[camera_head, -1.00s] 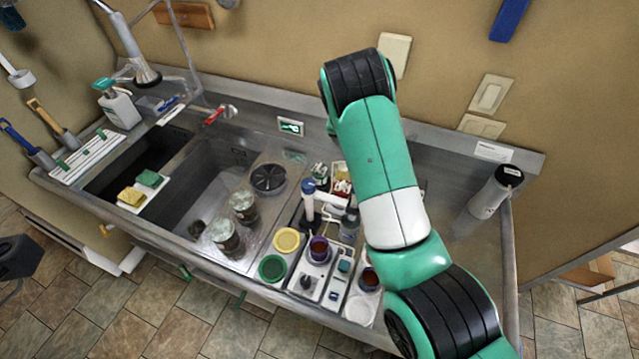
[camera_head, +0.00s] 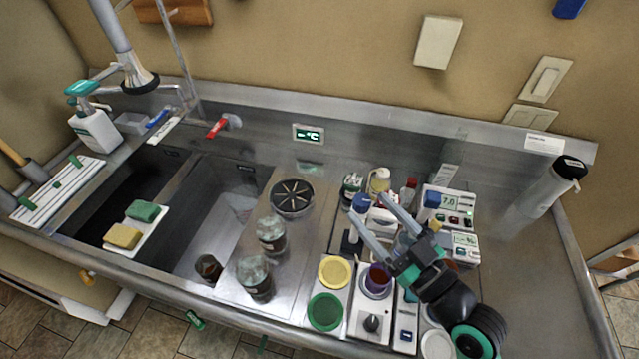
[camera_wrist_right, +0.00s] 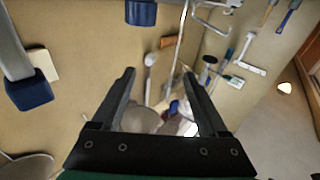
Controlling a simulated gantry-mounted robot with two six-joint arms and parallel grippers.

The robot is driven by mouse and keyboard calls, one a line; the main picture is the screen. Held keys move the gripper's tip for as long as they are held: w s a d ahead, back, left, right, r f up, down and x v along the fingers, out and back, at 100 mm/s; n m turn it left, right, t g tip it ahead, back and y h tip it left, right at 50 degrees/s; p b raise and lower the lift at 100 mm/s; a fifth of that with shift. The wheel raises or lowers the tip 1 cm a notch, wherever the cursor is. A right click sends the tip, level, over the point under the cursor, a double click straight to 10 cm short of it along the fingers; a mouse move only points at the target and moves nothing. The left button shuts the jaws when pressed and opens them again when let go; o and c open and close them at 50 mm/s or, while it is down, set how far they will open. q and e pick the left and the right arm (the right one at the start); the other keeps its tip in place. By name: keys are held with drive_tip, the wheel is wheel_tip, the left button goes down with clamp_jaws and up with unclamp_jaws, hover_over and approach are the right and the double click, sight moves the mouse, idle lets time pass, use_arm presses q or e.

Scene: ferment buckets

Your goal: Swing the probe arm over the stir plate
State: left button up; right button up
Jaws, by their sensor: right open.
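The probe arm appears as a blue-capped holder (camera_head: 361,204) on a pale upright, beside the bottles at the middle of the counter. Its link to the rest of the arm is partly hidden by my gripper. The stir plate (camera_head: 370,328) is a white box with a black knob, in front of it, with a purple-rimmed jar (camera_head: 377,278) on top. My right gripper (camera_head: 370,207) is open and empty, its fingers pointing towards the blue holder from the right. In the right wrist view, the open fingers (camera_wrist_right: 162,80) have a blue block on a grey bar (camera_wrist_right: 30,92) to their left.
Meters (camera_head: 450,203) stand right of the gripper, bottles (camera_head: 380,180) behind it. Yellow (camera_head: 334,271) and green (camera_head: 325,311) round lids lie left of the stir plate. Two jars (camera_head: 271,235) stand farther left near the sink. The counter's right side is mostly clear.

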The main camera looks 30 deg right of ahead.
wheel_tip(320, 180, down, 6)
drive_tip(key=s+d+r+m+g+h, duration=0.1)
drive_tip(key=s+d, duration=0.1)
drive_tip(key=d, duration=0.1)
use_arm(q)
drive_tip(key=shift+s+d+r+p, duration=0.15)
drive_tip(key=shift+r+p, duration=0.1)
drive_tip(key=shift+p, duration=0.4)
use_arm(e)
drive_tip(key=w, duration=1.1)
drive_tip(key=shift+w, duration=0.2)
drive_tip(key=shift+d, duration=0.1)
clamp_jaws()
